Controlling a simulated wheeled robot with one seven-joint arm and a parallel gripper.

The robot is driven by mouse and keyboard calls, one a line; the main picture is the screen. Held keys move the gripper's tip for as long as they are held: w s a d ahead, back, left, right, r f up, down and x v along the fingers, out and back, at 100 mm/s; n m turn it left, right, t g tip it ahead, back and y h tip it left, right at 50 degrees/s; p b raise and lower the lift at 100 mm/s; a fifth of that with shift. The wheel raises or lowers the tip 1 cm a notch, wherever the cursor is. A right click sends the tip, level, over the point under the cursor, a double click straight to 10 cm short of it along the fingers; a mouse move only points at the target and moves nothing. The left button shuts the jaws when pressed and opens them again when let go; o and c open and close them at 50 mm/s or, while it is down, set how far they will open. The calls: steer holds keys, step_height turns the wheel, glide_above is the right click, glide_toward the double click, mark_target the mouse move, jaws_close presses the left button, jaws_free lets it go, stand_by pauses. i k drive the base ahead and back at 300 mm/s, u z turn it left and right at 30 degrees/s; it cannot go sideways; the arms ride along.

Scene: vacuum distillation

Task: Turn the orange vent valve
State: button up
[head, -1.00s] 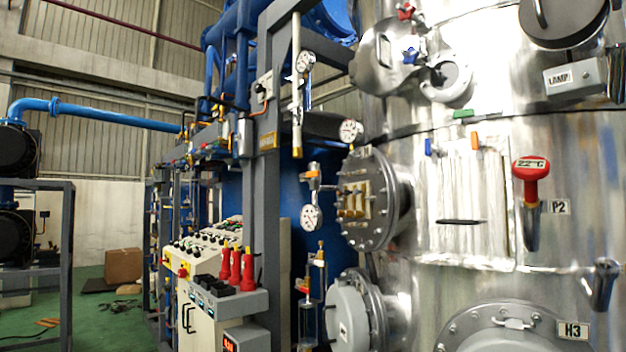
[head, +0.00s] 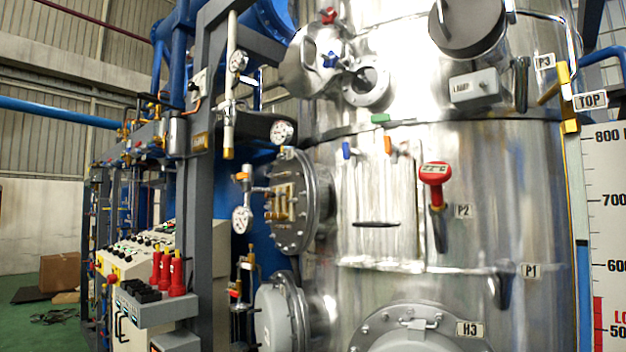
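A small orange handle (head: 388,145) sits on the front of the large shiny steel vessel (head: 480,160), right of a blue handle (head: 346,149) and below a green one (head: 380,118). Another small orange part (head: 241,176) is on the thin piping left of the vessel, above a round gauge (head: 242,220). I cannot tell from labels which one is the vent valve. My gripper is not in view.
A control console (head: 140,255) stands at left, and a level scale (head: 607,230) at right.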

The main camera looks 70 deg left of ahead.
mark_target(243, 175)
steer(key=z, duration=1.7)
steer(key=k, duration=2.65)
steer(key=u, duration=2.65)
